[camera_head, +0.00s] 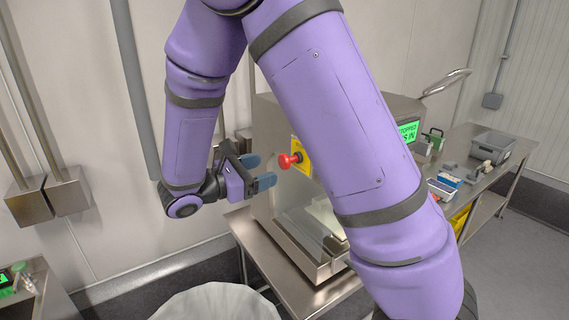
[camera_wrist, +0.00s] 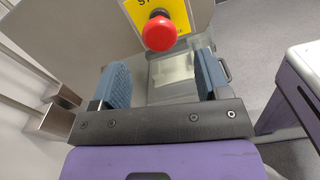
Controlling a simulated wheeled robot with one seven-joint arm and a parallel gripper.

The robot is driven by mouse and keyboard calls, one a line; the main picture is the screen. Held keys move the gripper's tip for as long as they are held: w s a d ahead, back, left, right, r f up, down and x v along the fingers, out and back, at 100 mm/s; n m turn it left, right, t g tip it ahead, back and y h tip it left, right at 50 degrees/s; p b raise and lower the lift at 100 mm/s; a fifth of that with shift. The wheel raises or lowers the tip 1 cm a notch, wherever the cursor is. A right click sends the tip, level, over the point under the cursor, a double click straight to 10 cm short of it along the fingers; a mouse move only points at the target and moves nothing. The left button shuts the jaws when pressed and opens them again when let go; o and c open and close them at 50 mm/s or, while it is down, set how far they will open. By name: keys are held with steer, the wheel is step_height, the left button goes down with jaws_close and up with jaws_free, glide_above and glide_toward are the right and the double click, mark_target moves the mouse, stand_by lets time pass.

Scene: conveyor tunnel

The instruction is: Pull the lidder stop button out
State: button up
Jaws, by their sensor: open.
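The red stop button (camera_head: 287,161) stands out from a yellow plate (camera_head: 301,154) on the side of the steel lidder (camera_head: 268,122). In the wrist view the red button (camera_wrist: 159,34) is ahead of my gripper, near the top middle, with the yellow plate (camera_wrist: 177,12) behind it. My gripper (camera_head: 258,170) is open and empty, its blue-padded fingers apart, just left of the button in the head view. In the wrist view the button lies beyond the fingertips, roughly between their lines. No contact shows. My arm hides part of the lidder.
A green display (camera_head: 409,131) on the lidder reads partly "STOPPED" and "IS IN". A steel table (camera_head: 243,229) bears the lidder. A grey bin (camera_head: 493,144) and small items stand on the bench at right. A white-lined bin (camera_head: 215,303) is at the front. Wall boxes (camera_head: 68,192) are at left.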

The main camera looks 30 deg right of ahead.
mark_target(281, 164)
steer(key=d, duration=0.7)
steer(key=shift+c, duration=0.2)
steer(key=c, duration=1.2)
steer(key=shift+a, duration=0.95)
steer(key=shift+c, duration=0.2)
steer(key=o, duration=1.3)
